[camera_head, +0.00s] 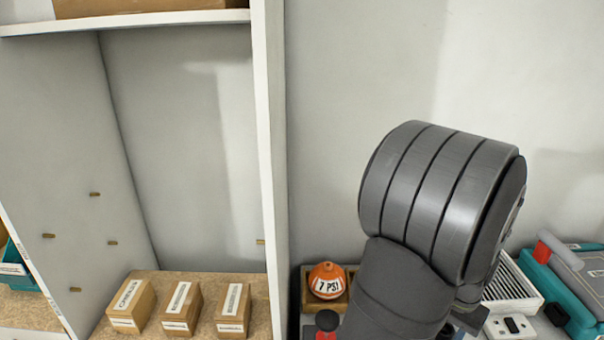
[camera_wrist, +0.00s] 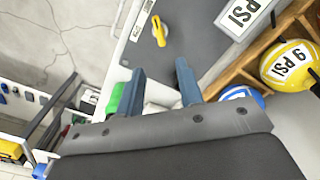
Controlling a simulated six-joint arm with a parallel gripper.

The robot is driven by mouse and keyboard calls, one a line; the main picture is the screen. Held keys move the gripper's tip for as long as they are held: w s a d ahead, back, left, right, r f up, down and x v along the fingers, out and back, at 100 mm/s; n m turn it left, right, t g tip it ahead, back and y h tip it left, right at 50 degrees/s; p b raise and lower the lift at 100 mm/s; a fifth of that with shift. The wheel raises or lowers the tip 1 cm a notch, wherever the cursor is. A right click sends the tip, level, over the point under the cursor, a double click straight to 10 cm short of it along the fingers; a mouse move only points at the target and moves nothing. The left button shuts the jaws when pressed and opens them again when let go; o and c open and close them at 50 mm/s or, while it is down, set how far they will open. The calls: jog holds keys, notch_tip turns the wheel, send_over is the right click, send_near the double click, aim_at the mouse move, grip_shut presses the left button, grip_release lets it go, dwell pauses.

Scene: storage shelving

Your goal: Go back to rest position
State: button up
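My gripper (camera_wrist: 163,88) shows in the wrist view with its two blue-grey fingers spread apart. I see nothing held between them. A grey panel with a yellow knob (camera_wrist: 159,31) lies beyond the fingertips. In the head view my dark grey arm stands in front of the wall at the right, and its gripper end is not visible there.
An orange "7 PSI" ball (camera_head: 327,281) sits in a wooden holder beside my arm. Several wooden blocks (camera_head: 180,308) stand on the shelf at left. A teal case (camera_head: 575,285) is at far right. The wrist view shows a yellow "9 PSI" ball (camera_wrist: 291,67) and a blue ball (camera_wrist: 243,96).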

notch_tip(320, 180, up, 4)
notch_tip(320, 180, down, 16)
jog(key=shift+f, duration=0.25)
jog(key=shift+f+n, duration=0.15)
jog(key=shift+n, duration=0.15)
notch_tip(320, 180, up, 18)
jog(key=f+n+g, duration=0.1)
jog(key=f, duration=0.2)
jog(key=f+n+g, duration=0.1)
jog(key=f+n, duration=0.1)
jog(key=f, duration=0.2)
jog(key=w+f+n+g, duration=0.1)
jog(key=f, duration=0.3)
jog(key=shift+d+f+n, duration=0.25)
jog(key=shift+n, duration=0.15)
jog(key=shift+s+f+n, duration=0.1)
jog(key=shift+f+n, duration=0.3)
jog(key=shift+f, duration=0.6)
